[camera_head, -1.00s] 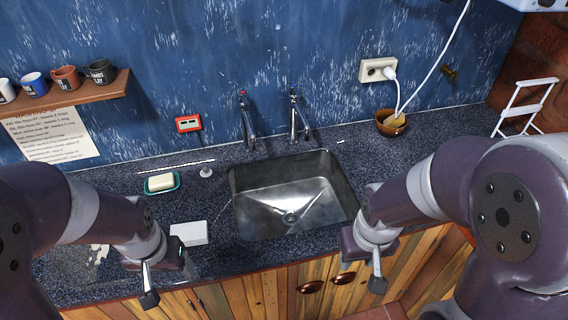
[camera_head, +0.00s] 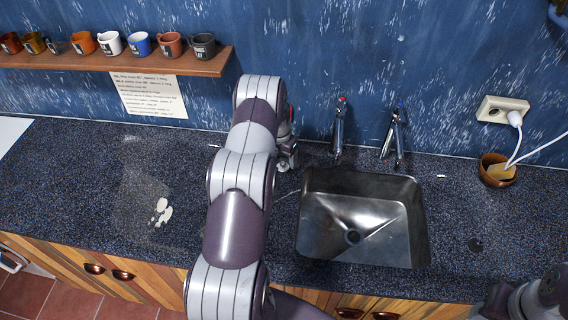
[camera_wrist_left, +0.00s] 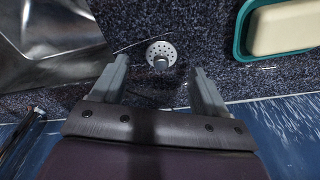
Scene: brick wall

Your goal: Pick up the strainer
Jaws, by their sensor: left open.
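The strainer (camera_wrist_left: 161,46) is a small pale perforated disc with a grey knob, lying on the dark speckled counter in the left wrist view. My left gripper (camera_wrist_left: 159,66) is open, with its fingertips on either side of the strainer's knob. I cannot tell whether the fingers touch it. In the head view my left gripper (camera_head: 288,152) is at the back of the counter, left of the taps, mostly behind my own arm. The strainer is not clearly visible there. Only part of my right arm shows at the bottom right.
The metal sink (camera_head: 315,240) is right of my left arm, with two taps (camera_head: 338,130) behind it. A soap bar (camera_wrist_left: 285,28) in a teal dish (camera_wrist_left: 240,40) lies near the strainer. A brown bowl (camera_head: 488,177) stands at the right. The left counter is mostly clear.

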